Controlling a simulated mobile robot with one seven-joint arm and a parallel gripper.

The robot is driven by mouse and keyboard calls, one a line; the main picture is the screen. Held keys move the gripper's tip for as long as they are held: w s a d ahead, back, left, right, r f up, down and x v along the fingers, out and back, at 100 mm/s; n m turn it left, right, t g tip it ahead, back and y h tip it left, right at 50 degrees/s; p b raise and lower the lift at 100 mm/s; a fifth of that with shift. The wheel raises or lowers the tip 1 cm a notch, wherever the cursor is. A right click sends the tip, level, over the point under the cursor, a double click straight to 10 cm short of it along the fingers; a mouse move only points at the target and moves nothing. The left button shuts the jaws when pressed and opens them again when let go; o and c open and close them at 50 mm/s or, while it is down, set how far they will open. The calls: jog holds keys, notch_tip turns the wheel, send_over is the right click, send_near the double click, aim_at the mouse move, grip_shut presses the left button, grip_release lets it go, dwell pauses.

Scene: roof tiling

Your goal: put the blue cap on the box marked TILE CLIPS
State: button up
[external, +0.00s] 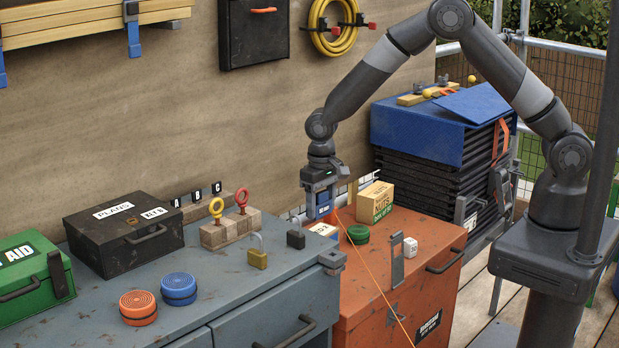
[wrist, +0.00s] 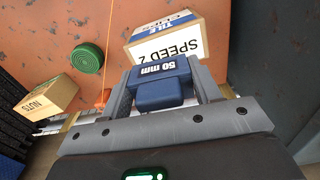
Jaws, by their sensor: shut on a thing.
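A blue block marked 50 mm (wrist: 161,85) is between the fingers of my gripper (external: 321,207), which is shut on it; it also shows in the external view (external: 323,210). The box marked TILE CLIPS (wrist: 165,38) stands on the orange chest, just beyond the held block in the wrist view; its side reads SPEED 2. In the external view the box (external: 323,231) is partly hidden below my gripper. A round, ridged blue cap (external: 179,289) lies on the blue-grey cabinet at the left, away from my gripper.
A round green cap (external: 358,234) and a NUTS box (external: 375,202) are on the orange chest (external: 425,228). An orange string (external: 377,285) crosses the chest. An orange cap (external: 138,307), padlocks and a black PLANS box (external: 123,234) occupy the cabinet.

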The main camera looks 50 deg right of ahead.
jog(key=shift+a+f, duration=0.35)
jog(key=shift+a, duration=0.2)
jog(key=shift+f, duration=1.95)
jog(key=shift+f, duration=0.15)
jog(key=o, duration=1)
